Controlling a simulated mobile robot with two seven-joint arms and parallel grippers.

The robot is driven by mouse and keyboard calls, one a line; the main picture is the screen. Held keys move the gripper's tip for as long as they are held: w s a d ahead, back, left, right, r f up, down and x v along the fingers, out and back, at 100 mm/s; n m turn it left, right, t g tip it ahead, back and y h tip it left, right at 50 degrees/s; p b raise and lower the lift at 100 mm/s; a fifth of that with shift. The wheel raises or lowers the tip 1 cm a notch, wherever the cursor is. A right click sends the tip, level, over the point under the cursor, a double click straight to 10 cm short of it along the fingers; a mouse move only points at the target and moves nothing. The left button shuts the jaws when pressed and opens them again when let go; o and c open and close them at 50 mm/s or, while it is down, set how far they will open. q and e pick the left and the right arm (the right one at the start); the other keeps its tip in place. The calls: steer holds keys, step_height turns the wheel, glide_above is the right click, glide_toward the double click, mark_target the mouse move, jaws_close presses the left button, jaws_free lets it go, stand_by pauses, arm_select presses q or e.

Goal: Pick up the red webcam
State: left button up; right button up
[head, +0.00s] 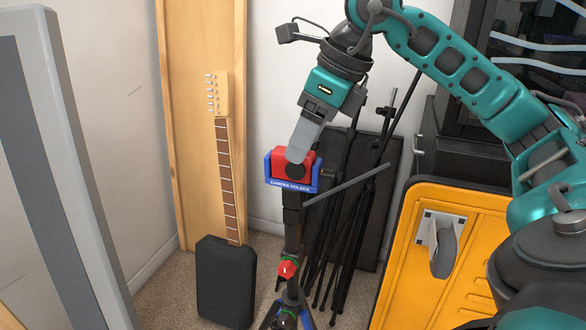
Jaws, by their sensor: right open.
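The red webcam (305,158) sits in a blue camera holder (293,186) on top of a dark stand. Its front shows a dark round part, partly covered by my gripper. My right gripper (296,156) reaches down from above, with its grey finger in front of the webcam. The gripper is open; only one finger shows clearly, and I cannot tell whether it touches the webcam. My left gripper is not in view.
A guitar neck (229,180) leans on a wooden board at the left, above a black box (226,283). Black tripods (345,225) stand close behind the holder's stand. A yellow cabinet (408,262) is at the right.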

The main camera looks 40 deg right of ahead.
mark_target(281, 168)
steer(key=x, duration=0.2)
steer(key=b+x, duration=0.1)
steer(key=x, duration=0.2)
steer(key=shift+w+d, duration=0.15)
steer(key=shift+w, duration=0.15)
steer(key=shift+c, duration=0.3)
steer(key=shift+r, duration=0.1)
steer(key=c, duration=1)
